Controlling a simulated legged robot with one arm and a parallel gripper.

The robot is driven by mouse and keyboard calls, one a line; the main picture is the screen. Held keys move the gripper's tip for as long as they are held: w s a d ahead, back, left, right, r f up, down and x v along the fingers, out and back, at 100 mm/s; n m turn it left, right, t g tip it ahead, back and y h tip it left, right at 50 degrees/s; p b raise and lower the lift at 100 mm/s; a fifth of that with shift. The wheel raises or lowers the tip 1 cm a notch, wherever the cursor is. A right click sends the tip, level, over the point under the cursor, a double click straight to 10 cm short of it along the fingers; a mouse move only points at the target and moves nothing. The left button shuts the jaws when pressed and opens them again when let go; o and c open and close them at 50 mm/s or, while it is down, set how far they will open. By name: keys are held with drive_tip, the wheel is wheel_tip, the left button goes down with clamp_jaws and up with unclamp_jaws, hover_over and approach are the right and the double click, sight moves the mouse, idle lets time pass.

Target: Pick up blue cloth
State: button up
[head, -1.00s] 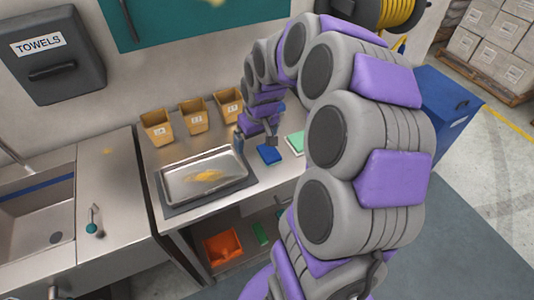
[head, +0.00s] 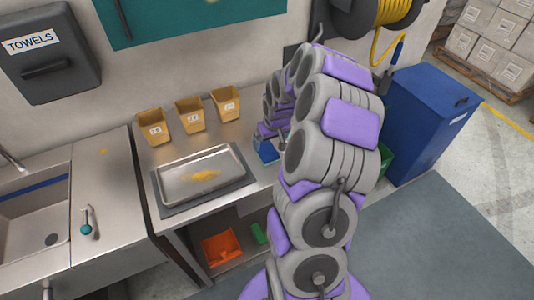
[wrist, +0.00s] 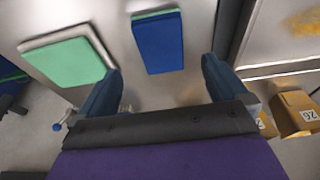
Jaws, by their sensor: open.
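The blue cloth (wrist: 158,43) is a folded rectangular pad lying on the steel counter. In the wrist view it lies ahead of my gripper (wrist: 160,85), between the lines of the two fingers and apart from them. My gripper is open and empty. In the head view the cloth (head: 266,150) shows just right of the metal tray, partly hidden by my arm.
A green-and-white pad (wrist: 68,60) lies beside the cloth. A metal tray (head: 165,176) with yellow powder is on its other side. Several tan bins (head: 190,115) stand along the wall. A blue cabinet (head: 428,125) stands right of the counter. A sink (head: 35,215) is at left.

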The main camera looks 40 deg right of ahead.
sight(267, 150)
drive_tip(key=x, duration=0.3)
drive_tip(key=b+x, duration=0.1)
drive_tip(key=x, duration=0.2)
drive_tip(key=shift+w+a+f, duration=0.15)
drive_tip(key=shift+f, duration=0.2)
drive_tip(key=shift+w+f+b, duration=0.15)
drive_tip(key=shift+f+b, duration=0.15)
drive_tip(key=shift+d, duration=0.25)
drive_tip(key=shift+c, duration=0.3)
drive_tip(key=shift+a, duration=0.1)
drive_tip(key=c, duration=1.1)
drive_tip(key=shift+r, duration=0.2)
drive_tip(key=shift+r+p, duration=0.55)
drive_tip(key=shift+r, duration=1.05)
drive_tip(key=shift+s+a+r, duration=0.1)
drive_tip(key=shift+s, duration=0.25)
drive_tip(key=s+a, duration=0.2)
drive_tip(key=s, duration=0.2)
drive_tip(key=s+a+p, duration=0.1)
drive_tip(key=s+a, duration=0.2)
drive_tip(key=s, duration=0.1)
drive_tip(key=s+a+r, duration=0.1)
drive_tip(key=s+a, duration=0.2)
drive_tip(key=s, duration=0.2)
drive_tip(key=shift+a+r+p, duration=0.1)
drive_tip(key=shift+r+p, duration=0.05)
drive_tip(key=shift+p, duration=0.25)
